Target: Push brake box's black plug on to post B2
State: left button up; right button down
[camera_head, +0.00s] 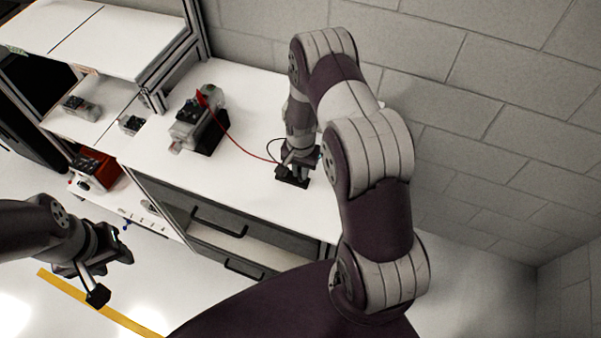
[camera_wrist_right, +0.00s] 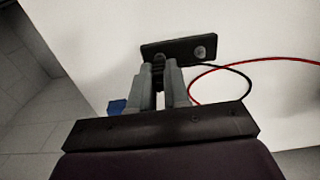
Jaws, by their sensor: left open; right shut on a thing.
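My right gripper (camera_wrist_right: 160,72) is shut on a small dark piece, apparently the black plug (camera_wrist_right: 158,70), mostly hidden between its fingers. In the wrist view the fingertips are at the left part of a black terminal block (camera_wrist_right: 180,46). One round metal post (camera_wrist_right: 200,52) shows bare at the block's right; the other end is hidden by the fingers, so I cannot tell whether the plug is seated. In the head view the right gripper (camera_head: 297,160) is over the block (camera_head: 291,181) on the white bench. My left gripper (camera_head: 112,264) is open and empty, away from the bench.
A red cable (camera_head: 236,139) runs to the block from a grey-and-black unit (camera_head: 207,135) on the bench (camera_head: 240,190). A black cable (camera_wrist_right: 238,73) loops beside the fingers. A red box (camera_head: 92,170) stands left on a lower shelf. A brick wall (camera_head: 480,100) stands behind.

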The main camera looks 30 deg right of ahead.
jog(key=shift+r+p, duration=1.85)
jog(key=shift+r, duration=0.75)
jog(key=shift+f, duration=0.1)
